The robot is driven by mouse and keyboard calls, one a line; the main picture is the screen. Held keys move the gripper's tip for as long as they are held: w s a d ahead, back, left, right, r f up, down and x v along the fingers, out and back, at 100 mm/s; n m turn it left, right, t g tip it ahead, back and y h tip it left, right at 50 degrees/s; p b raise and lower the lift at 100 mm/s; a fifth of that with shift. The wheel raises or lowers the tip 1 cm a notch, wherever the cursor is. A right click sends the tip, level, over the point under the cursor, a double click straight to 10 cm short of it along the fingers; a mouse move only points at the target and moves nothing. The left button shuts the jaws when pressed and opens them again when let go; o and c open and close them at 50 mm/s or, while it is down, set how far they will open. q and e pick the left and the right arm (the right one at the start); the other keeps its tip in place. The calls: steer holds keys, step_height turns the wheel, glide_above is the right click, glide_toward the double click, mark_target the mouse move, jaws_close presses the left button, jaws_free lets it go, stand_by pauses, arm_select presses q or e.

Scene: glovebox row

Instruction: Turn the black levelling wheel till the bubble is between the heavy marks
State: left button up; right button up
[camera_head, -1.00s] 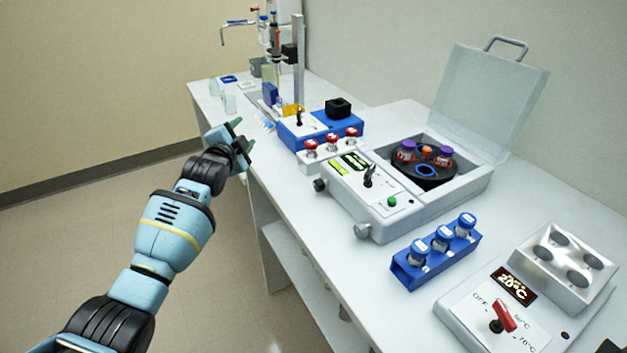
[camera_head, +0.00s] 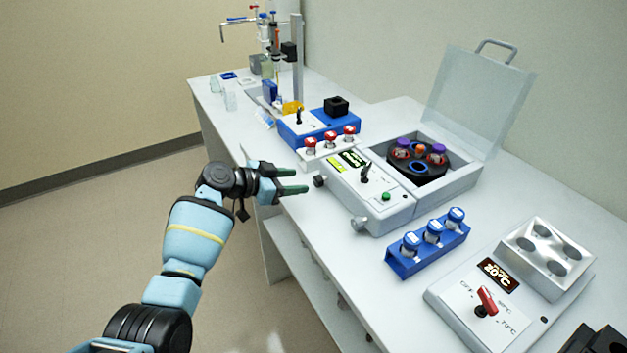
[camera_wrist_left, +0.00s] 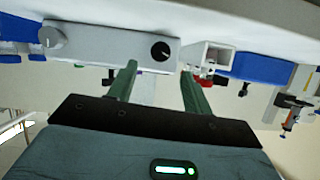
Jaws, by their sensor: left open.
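The black levelling wheel (camera_head: 319,181) is a small round knob on the left end of the white centrifuge's front face. It also shows in the left wrist view (camera_wrist_left: 160,51), between and beyond the fingertips. My left gripper (camera_head: 296,181) is open and empty, its green fingers pointing at the wheel with a small gap left. In the left wrist view the fingers (camera_wrist_left: 158,72) stand to either side of the wheel's line. A yellow-green strip (camera_head: 336,165), seemingly the level vial, lies on the centrifuge's top; its bubble and marks are too small to read. My right gripper is out of view.
A grey knob (camera_head: 359,223) sits on the same front face, farther right. Red-capped vials (camera_head: 331,139) stand just behind the wheel's end. A blue rack (camera_head: 425,250) and a heater with a red switch (camera_head: 486,301) are to the right. The floor side is free.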

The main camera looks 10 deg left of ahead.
mark_target(315, 180)
arm_select(q)
steer(key=b+x, duration=0.1)
steer(key=x, duration=0.4)
steer(key=shift+w+d+f, duration=0.1)
steer(key=shift+d+f, duration=0.1)
steer(key=shift+f, duration=0.1)
steer(key=shift+w+d+f, duration=0.15)
steer(key=shift+w+d, duration=0.15)
steer(key=shift+d, duration=0.05)
steer(key=shift+w+d, duration=0.1)
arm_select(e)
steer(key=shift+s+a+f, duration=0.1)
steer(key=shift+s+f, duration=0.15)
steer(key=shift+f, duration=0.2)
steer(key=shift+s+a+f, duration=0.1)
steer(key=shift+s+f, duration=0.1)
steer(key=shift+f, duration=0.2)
arm_select(q)
steer(key=c, duration=0.9)
steer(key=shift+c, duration=0.4)
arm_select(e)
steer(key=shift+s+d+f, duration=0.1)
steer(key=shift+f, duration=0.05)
